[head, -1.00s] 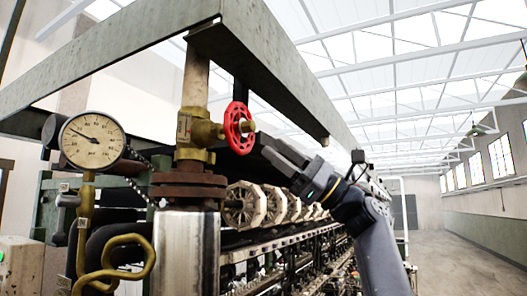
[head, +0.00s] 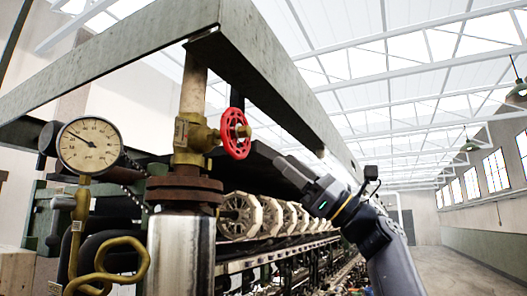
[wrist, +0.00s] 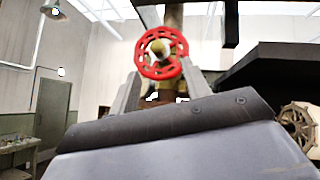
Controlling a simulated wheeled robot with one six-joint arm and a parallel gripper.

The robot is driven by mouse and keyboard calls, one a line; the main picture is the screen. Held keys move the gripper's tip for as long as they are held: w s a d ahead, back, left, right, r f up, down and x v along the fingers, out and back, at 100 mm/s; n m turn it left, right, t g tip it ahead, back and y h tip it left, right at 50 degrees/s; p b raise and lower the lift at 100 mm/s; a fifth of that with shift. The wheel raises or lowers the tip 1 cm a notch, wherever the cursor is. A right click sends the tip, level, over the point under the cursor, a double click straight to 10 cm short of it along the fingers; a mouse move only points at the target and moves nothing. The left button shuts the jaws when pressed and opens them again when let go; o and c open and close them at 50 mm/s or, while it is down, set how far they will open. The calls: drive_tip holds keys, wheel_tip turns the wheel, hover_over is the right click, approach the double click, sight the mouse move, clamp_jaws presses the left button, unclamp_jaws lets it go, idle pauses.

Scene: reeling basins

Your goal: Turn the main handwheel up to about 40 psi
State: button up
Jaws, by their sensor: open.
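The red main handwheel (head: 228,141) sits on a brass valve (head: 196,136) on a vertical pipe. A round pressure gauge (head: 91,153) hangs to its left; its needle points to the upper left, and the small numerals are hard to read. My gripper (head: 282,166) is to the right of the handwheel and a little below it, apart from it. In the wrist view the handwheel (wrist: 144,66) is ahead, above and between the fingers of my open gripper (wrist: 161,88). The fingers hold nothing. Their lower parts are hidden by the gripper body.
A green-grey beam (head: 285,88) slopes overhead, close above the handwheel. Below are a rusty flange (head: 185,190), a steel cylinder (head: 180,250) and a curled brass pipe (head: 125,241). Several pale reels (head: 240,216) run back along the machine. The aisle at right is clear.

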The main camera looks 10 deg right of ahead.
sight(250, 136)
drive_tip(key=a+r+m+t+h+p, duration=0.1)
drive_tip(key=a+m+t, duration=0.1)
drive_tip(key=m, duration=0.1)
drive_tip(key=a+r+m+t+h+p, duration=0.1)
drive_tip(key=a+r+m+t, duration=0.1)
drive_tip(key=m+t, duration=0.1)
drive_tip(key=a+r+m+t+h+p, duration=0.1)
drive_tip(key=a+r+m+t+p, duration=0.1)
drive_tip(key=m+t, duration=0.1)
drive_tip(key=shift+w+a, duration=0.3)
drive_tip(key=shift+p+x, duration=0.5)
drive_tip(key=shift+x, duration=0.35)
drive_tip(key=shift+f, duration=0.1)
drive_tip(key=shift+c, duration=0.3)
drive_tip(key=c, duration=0.9)
